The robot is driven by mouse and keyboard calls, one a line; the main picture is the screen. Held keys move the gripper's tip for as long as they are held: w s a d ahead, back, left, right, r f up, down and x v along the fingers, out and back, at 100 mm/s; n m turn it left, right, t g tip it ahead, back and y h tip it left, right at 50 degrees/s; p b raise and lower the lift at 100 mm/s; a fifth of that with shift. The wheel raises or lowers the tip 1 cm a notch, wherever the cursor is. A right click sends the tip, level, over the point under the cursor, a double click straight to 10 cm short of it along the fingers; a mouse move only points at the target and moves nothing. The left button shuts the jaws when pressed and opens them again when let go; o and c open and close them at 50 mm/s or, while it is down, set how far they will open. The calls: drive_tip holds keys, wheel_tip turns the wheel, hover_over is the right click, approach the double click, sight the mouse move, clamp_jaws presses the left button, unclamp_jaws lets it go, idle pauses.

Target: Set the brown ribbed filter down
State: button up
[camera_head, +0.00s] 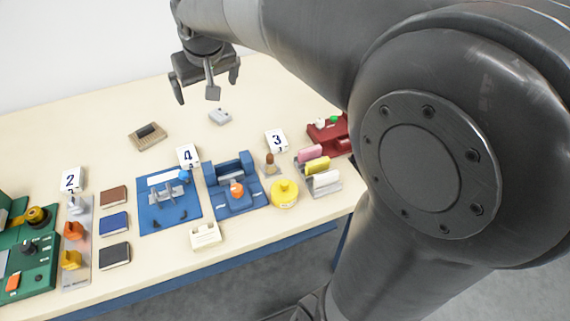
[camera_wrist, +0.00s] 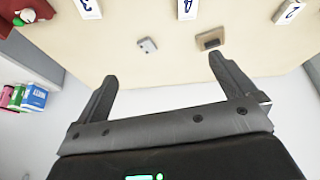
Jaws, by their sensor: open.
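A brown ribbed block (camera_head: 148,139), which looks like the filter, lies on the table at the back left of centre, with a dark piece on its top. It also shows in the wrist view (camera_wrist: 210,47) at upper right. My gripper (camera_head: 207,92) is open and empty, raised above the back of the table, to the right of the block and apart from it. In the wrist view the space between its fingers (camera_wrist: 163,72) is clear.
A small light grey box (camera_head: 220,117) lies right of the block. Number cards, blue fixtures (camera_head: 168,210), a yellow round container (camera_head: 285,194), a red holder (camera_head: 330,133) and a green unit (camera_head: 30,255) fill the front and sides. The table's back left is bare.

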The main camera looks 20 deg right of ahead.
drive_tip(key=s+d+f, duration=0.1)
drive_tip(key=s+d, duration=0.1)
drive_tip(key=s, duration=0.5)
drive_tip(key=s+d+f+m, duration=0.1)
drive_tip(key=s+d+f, duration=0.1)
drive_tip(key=s, duration=0.6)
drive_tip(key=s+d+f+m, duration=0.1)
drive_tip(key=s+d, duration=0.3)
drive_tip(key=s, duration=0.4)
drive_tip(key=shift+s+f+h, duration=0.2)
drive_tip(key=shift+f+h, duration=0.1)
drive_tip(key=shift+f, duration=0.1)
